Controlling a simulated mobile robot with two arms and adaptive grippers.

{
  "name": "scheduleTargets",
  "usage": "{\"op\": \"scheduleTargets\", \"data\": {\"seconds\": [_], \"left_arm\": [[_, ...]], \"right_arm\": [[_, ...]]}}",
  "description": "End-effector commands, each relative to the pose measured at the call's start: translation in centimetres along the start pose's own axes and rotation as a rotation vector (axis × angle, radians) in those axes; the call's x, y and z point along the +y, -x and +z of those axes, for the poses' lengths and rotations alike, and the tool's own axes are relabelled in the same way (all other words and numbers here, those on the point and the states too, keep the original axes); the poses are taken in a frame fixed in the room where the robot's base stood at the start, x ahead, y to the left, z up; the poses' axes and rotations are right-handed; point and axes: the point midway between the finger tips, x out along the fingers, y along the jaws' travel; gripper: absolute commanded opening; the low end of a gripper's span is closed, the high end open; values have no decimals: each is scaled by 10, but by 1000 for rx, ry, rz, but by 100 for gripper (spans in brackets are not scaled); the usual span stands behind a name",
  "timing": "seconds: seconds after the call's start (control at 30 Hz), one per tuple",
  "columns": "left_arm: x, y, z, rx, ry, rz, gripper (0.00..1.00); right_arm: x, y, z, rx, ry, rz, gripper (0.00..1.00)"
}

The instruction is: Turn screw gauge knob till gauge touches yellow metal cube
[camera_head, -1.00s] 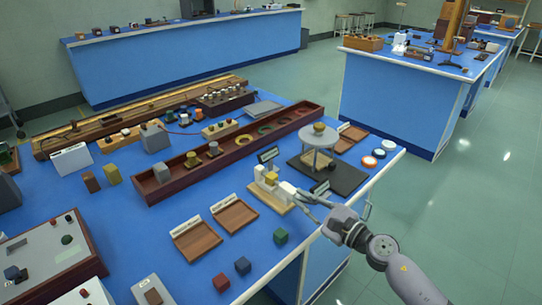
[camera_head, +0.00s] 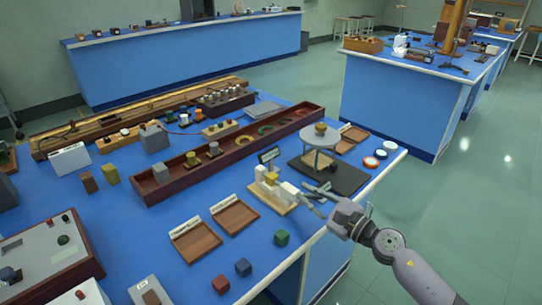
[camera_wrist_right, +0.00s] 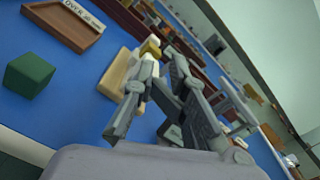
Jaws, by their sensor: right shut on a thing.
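The screw gauge stands on a pale wooden base (camera_head: 279,207) near the front edge of the blue bench, with a white body (camera_head: 260,174). A yellow cube (camera_head: 271,179) sits in the gauge, left of its white spindle part (camera_head: 289,189). My right gripper (camera_head: 306,189) reaches in from the right and is shut on the knob end, which its fingers largely hide. In the wrist view the fingers (camera_wrist_right: 153,82) close around the knob end, with the yellow cube (camera_wrist_right: 152,46) just beyond. Whether the gauge touches the cube cannot be told. My left gripper is out of view.
Two brown trays (camera_head: 195,246) lie left of the gauge. A green cube (camera_head: 281,238) sits at the front edge, also seen in the wrist view (camera_wrist_right: 29,74). A round stand (camera_head: 319,138) on a dark mat (camera_head: 345,181) is behind. A long dark red tray (camera_head: 225,160) lies further back.

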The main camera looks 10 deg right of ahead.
Motion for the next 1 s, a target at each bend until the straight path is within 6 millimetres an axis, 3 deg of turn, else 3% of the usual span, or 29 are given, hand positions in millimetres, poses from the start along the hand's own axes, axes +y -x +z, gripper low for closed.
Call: {"op": "scheduleTargets", "data": {"seconds": [0.47,1.0], "left_arm": [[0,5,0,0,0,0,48],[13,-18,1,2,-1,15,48]], "right_arm": [[-4,4,5,3,2,-1,0],[-2,59,4,3,2,1,0]]}}
